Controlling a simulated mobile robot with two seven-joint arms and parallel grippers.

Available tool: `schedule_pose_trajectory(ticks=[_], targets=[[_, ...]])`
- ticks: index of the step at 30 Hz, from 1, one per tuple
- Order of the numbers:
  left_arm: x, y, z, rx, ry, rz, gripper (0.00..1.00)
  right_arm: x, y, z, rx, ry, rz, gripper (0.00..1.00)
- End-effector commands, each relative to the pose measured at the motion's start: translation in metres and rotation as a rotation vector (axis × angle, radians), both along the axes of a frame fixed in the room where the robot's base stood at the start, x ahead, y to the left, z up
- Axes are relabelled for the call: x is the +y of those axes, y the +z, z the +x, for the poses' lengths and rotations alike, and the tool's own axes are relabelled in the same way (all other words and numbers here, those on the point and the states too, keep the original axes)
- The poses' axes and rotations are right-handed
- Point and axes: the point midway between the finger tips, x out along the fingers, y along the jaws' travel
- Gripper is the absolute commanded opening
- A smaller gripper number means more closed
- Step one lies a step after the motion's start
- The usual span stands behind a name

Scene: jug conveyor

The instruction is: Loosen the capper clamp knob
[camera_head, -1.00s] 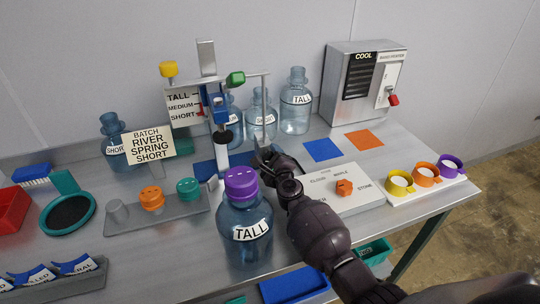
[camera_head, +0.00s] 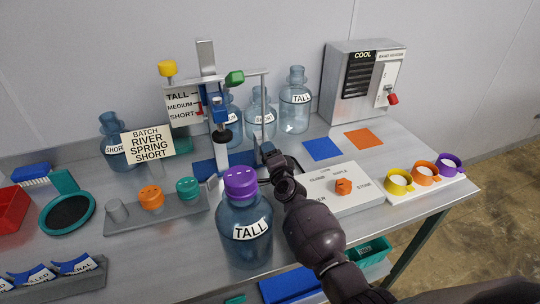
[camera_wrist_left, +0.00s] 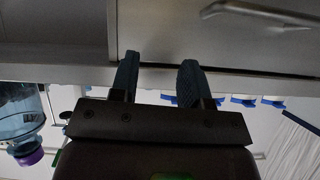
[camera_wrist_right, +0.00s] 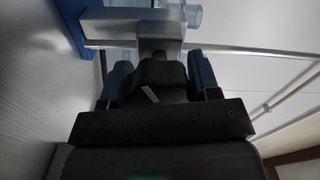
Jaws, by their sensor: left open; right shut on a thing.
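The capper stands at the back centre with an upright post (camera_head: 207,75), a blue carriage (camera_head: 217,108) and a height scale reading TALL, MEDIUM, SHORT (camera_head: 184,104). My right gripper (camera_head: 267,150) is beside the capper, on its right. In the right wrist view, its blue fingers are shut on a dark knob (camera_wrist_right: 160,80) with a pale mark, apparently the clamp knob, below a grey metal block (camera_wrist_right: 140,27). In the head view the knob is hidden by the gripper. My left gripper (camera_wrist_left: 158,82) is open and empty; it is outside the head view.
A TALL bottle (camera_head: 246,232) with a purple cap (camera_head: 240,183) stands in front, close to my right arm. A cap rack (camera_head: 170,212) is left of it; a dial panel (camera_head: 335,195) is to the right. More bottles (camera_head: 294,100) stand behind the capper.

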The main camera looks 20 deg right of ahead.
Motion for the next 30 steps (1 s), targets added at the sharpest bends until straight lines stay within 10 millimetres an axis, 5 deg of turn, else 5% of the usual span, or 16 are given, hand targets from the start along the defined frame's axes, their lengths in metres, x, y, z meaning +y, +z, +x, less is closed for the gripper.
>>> schedule_pose_trajectory(ticks=[23,24,30], targets=[[0.0,-0.0001,-0.0003,0.001,0.0,0.0,0.43,0.0007,-0.0004,-0.0003,-0.002,0.002,-0.111,0.33],[0.0,-0.0001,-0.0003,0.001,0.0,0.0,0.43,0.0006,-0.0004,-0.0003,-0.002,0.002,-0.111,0.58],[0.0,-0.0001,-0.0003,0.001,0.0,0.0,0.43,0.0005,-0.0001,-0.0002,-0.002,0.001,-0.109,0.82]])
